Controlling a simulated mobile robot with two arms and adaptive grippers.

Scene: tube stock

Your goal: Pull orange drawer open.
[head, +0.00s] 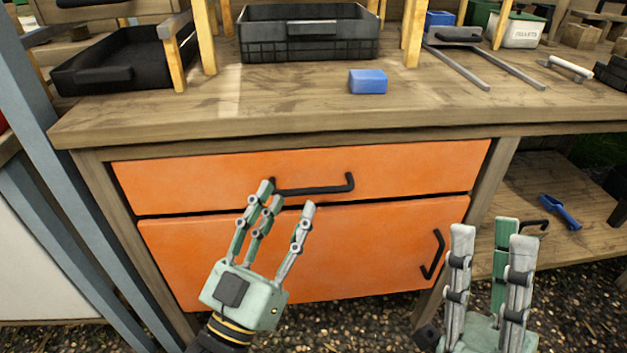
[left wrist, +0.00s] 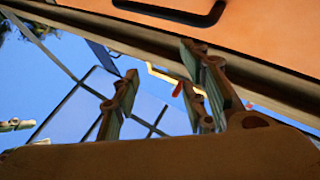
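The orange drawer (head: 412,172) is the upper front under the wooden workbench, and its face sits flush and shut. Its black bar handle (head: 325,190) runs across the middle of the front; it also shows at the top of the left wrist view (left wrist: 185,10). My left gripper (head: 288,196) is open, fingers pointing up, in front of the drawer at the handle's left end. One finger overlaps that end in the head view; I cannot tell if it touches. My right gripper (head: 490,230) is open and empty at the lower right, fingers up, away from the handle.
An orange cupboard door (head: 370,240) with an upright black handle (head: 432,254) is below the drawer. On the benchtop (head: 290,102) are a blue block (head: 368,82), a black crate (head: 305,50) and a black tray (head: 120,62). A blue scoop (head: 560,212) lies on the shelf at right.

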